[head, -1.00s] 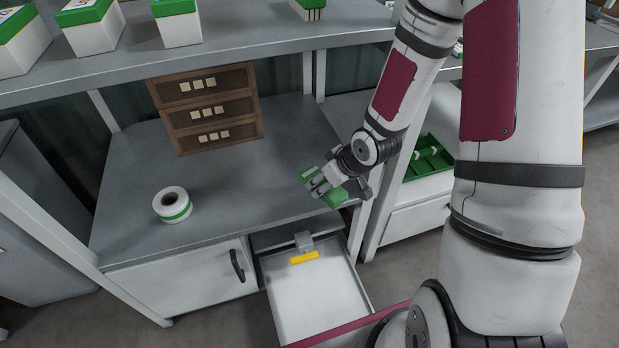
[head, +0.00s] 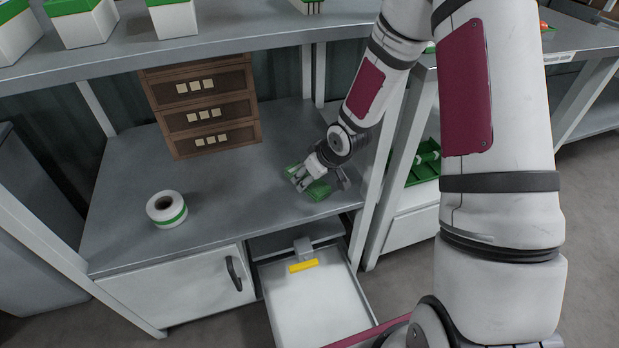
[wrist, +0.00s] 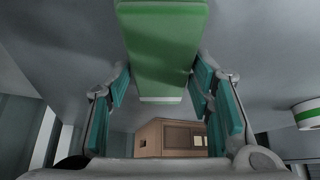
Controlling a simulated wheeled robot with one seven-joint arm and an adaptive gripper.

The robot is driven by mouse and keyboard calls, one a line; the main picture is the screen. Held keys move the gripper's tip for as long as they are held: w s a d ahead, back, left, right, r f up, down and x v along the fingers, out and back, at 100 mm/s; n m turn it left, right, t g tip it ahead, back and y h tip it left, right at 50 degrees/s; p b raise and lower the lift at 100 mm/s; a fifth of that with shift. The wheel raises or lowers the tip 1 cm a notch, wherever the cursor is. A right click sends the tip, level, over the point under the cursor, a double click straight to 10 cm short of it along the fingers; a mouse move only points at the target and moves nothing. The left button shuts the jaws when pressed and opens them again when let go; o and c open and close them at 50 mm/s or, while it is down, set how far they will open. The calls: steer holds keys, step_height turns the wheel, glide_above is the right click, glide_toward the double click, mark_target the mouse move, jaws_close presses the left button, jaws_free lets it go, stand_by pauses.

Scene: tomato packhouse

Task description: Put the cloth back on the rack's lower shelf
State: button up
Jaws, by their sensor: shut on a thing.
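The green cloth (head: 318,191) is held in my gripper (head: 308,181), above the right part of the rack's grey lower shelf (head: 235,205). In the wrist view the cloth (wrist: 160,48) is a flat green slab with a pale end, between the teal finger pads of my gripper (wrist: 165,95). I cannot tell from the head view whether the cloth touches the shelf. My fingers hide part of it.
Stacked brown crates (head: 207,112) stand at the back of the shelf, and a white roll with a green band (head: 167,209) at the left. Below, an open drawer (head: 318,300) holds a yellow item (head: 303,266). The shelf's middle is clear. A rack post (head: 380,200) stands right of my gripper.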

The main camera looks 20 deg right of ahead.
steer(key=o, duration=1)
steer(key=shift+f, duration=0.1)
steer(key=shift+o, duration=0.2)
